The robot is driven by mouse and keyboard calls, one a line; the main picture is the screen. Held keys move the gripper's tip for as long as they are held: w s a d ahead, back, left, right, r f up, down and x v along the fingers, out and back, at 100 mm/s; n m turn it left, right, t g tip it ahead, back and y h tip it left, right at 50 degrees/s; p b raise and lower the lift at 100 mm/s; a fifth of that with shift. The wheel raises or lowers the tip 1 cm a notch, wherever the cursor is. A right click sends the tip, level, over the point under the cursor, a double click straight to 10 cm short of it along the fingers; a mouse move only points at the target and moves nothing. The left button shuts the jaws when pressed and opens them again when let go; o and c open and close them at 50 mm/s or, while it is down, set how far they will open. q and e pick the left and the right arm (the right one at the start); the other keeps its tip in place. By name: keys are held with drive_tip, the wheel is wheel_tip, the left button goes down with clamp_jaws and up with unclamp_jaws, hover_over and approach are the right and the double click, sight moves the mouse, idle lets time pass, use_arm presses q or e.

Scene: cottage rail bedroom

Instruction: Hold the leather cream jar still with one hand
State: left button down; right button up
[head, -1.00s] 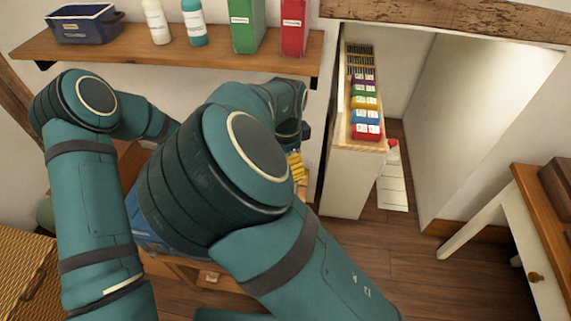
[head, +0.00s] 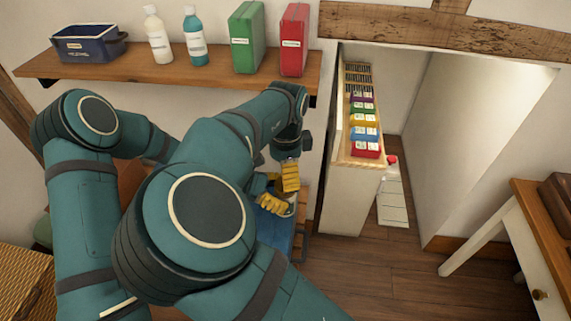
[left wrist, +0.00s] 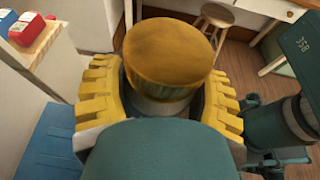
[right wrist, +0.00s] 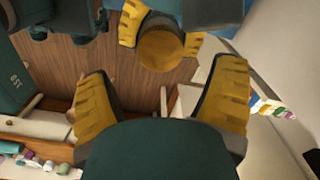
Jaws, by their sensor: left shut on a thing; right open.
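The leather cream jar with a round mustard-brown lid (left wrist: 165,52) stands between the yellow fingers of my left gripper (left wrist: 160,76), one finger on each side. The gripper is shut on it. In the right wrist view the lid (right wrist: 160,48) shows at the top, held by the left gripper. My right gripper (right wrist: 160,85) is open and empty, with its fingers spread apart from the jar. In the head view the left gripper (head: 276,200) is small and partly hidden by my arm. The jar's lower part is hidden in the wrist views.
A blue surface (head: 275,236) lies below the grippers. A low white unit (head: 350,195) with coloured boxes on top stands to the right. A wall shelf (head: 120,68) with bottles and boxes is above. A desk (head: 540,225) stands at the far right, with open wooden floor between.

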drive_tip(key=shift+f, duration=2.65)
drive_tip(key=shift+c, duration=0.4)
drive_tip(key=c, duration=1.2)
drive_tip(key=shift+n, duration=2.3)
drive_tip(key=shift+r, duration=0.2)
drive_tip(key=shift+r, duration=0.95)
drive_tip(key=shift+r, duration=2)
